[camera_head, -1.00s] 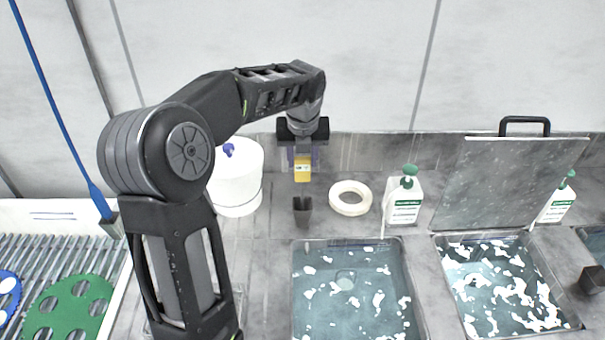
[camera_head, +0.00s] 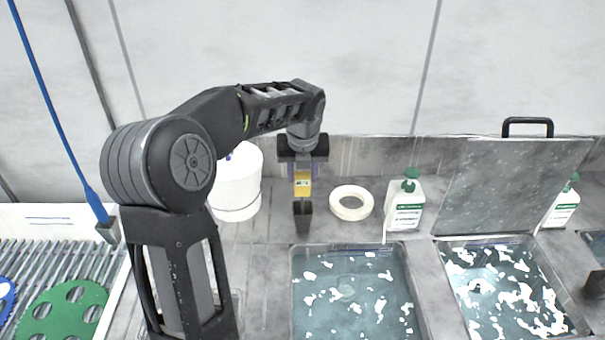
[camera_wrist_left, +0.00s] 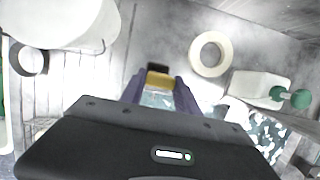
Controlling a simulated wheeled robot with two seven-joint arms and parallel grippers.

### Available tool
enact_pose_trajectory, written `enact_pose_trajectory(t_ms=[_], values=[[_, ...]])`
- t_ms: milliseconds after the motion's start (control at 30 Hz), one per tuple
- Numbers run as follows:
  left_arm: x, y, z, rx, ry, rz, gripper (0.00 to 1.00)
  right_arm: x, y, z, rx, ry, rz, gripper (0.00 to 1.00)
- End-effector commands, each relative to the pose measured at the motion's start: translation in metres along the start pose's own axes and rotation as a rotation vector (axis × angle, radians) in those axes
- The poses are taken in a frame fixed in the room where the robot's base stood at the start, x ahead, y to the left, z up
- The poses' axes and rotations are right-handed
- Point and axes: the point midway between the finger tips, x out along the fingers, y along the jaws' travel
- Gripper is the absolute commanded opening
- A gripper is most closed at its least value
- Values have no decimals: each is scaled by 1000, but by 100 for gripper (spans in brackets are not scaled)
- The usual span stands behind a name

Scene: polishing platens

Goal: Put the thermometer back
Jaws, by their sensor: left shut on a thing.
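The thermometer (camera_head: 302,184) is a yellow device with a small pale display. My left gripper (camera_head: 302,168) is shut on it and holds it upright, pointing down. A small dark holder (camera_head: 302,218) stands on the counter directly below, and the thermometer's lower end is at or just above its opening; I cannot tell whether it is inside. In the left wrist view the yellow thermometer (camera_wrist_left: 160,79) sits between the purple fingers, with the dark holder (camera_wrist_left: 158,68) just beyond it.
A white tape ring (camera_head: 350,202) and a white bottle with green pump (camera_head: 405,204) stand to the right. Water-filled basins (camera_head: 357,290) lie in front. A raised lid (camera_head: 512,187) stands at the right.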

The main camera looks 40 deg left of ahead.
Motion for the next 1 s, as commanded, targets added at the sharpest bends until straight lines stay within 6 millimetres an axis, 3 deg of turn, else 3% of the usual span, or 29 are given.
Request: enact_pose_trajectory(t_ms=[300,633,867,1000], values=[[1,0,0,0,1,0,59,0,0,0,0,0,0,36],[-3,0,1,0,-1,0,59,-2,-1,0,0,0,0,36],[-36,0,3,1,-1,0,59,-25,-6,1,3,-8,6,36],[-61,0,2,0,-3,-1,59,-27,-6,1,5,-10,8,36]])
